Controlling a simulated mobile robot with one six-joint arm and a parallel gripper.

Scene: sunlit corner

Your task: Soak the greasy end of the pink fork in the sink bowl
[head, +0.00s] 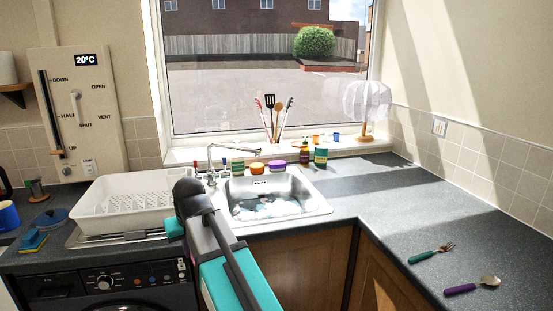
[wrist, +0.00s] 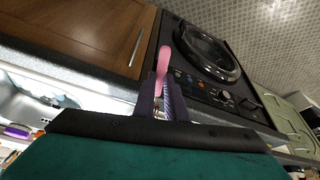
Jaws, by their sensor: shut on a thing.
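The pink fork shows in the wrist view (wrist: 164,60), its pink handle sticking out past my gripper's fingers (wrist: 162,98). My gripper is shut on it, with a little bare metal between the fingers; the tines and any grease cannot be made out. In the head view my arm hides the gripper and fork, near the sink's left front. The steel sink bowl (head: 311,207) holds water with pale patches of foam or reflection. Part of the sink also shows at the left of the wrist view (wrist: 32,103).
A white dish rack (head: 125,195) stands left of the sink, with a tap (head: 210,160) behind. A teal-handled fork (head: 425,257) and a purple-handled spoon (head: 463,289) lie on the right counter, which is otherwise mostly clear.

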